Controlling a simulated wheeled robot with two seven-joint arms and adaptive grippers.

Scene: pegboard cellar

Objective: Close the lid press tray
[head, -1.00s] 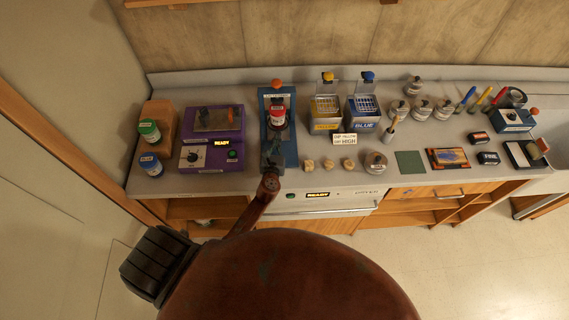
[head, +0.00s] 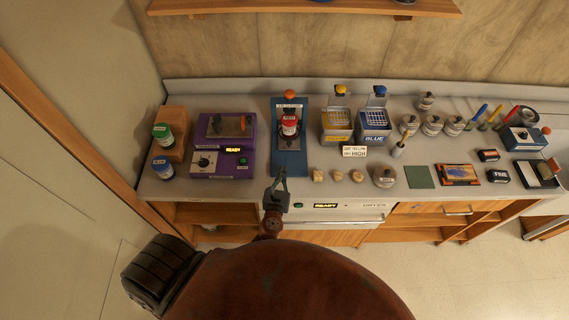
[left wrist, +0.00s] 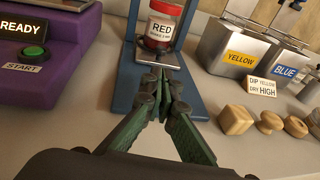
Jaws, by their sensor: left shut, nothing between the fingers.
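The blue lid press (head: 290,160) with an orange knob on top stands on the counter. A jar with a red lid and a RED label (head: 290,125) stands upright inside its frame. In the left wrist view the jar (left wrist: 163,25) sits on a grey plate, the tray (left wrist: 150,57), above the blue base. How far in the tray sits, I cannot tell. My left gripper (head: 281,172) is shut and empty, over the front end of the press base. In the left wrist view its fingertips (left wrist: 161,75) are in front of the tray. My right gripper is not in view.
A purple machine (head: 222,160) with a READY display stands left of the press. Yellow (head: 337,122) and blue (head: 373,122) dip tanks stand right, with several wooden knobs in front. A drying unit (head: 340,212) is under the counter edge. The counter directly before the press is clear.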

